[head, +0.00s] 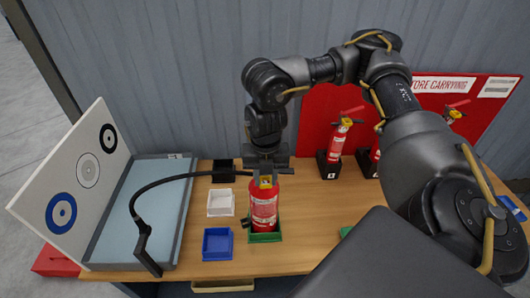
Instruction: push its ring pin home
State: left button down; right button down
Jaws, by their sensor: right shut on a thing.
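A red fire extinguisher (264,210) stands upright in a green tray (266,238) near the table's middle. My right gripper (266,178) points down from above and is shut on the extinguisher's head, with a yellow part showing between the fingers. The ring pin cannot be made out apart from the head and gripper. A black hose (165,182) arcs left from the head to a black nozzle (143,243) at the pale blue tray. My left gripper is not in view.
White (220,203), blue (217,244) and black (223,171) trays stand left of the extinguisher. More extinguishers (337,145) stand at right before a red panel (320,112).

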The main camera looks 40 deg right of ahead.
jog(key=shift+w+d, duration=0.65)
jog(key=shift+w, duration=0.1)
jog(key=shift+w+d, duration=0.1)
jog(key=shift+p, duration=2.55)
dwell(4.6)
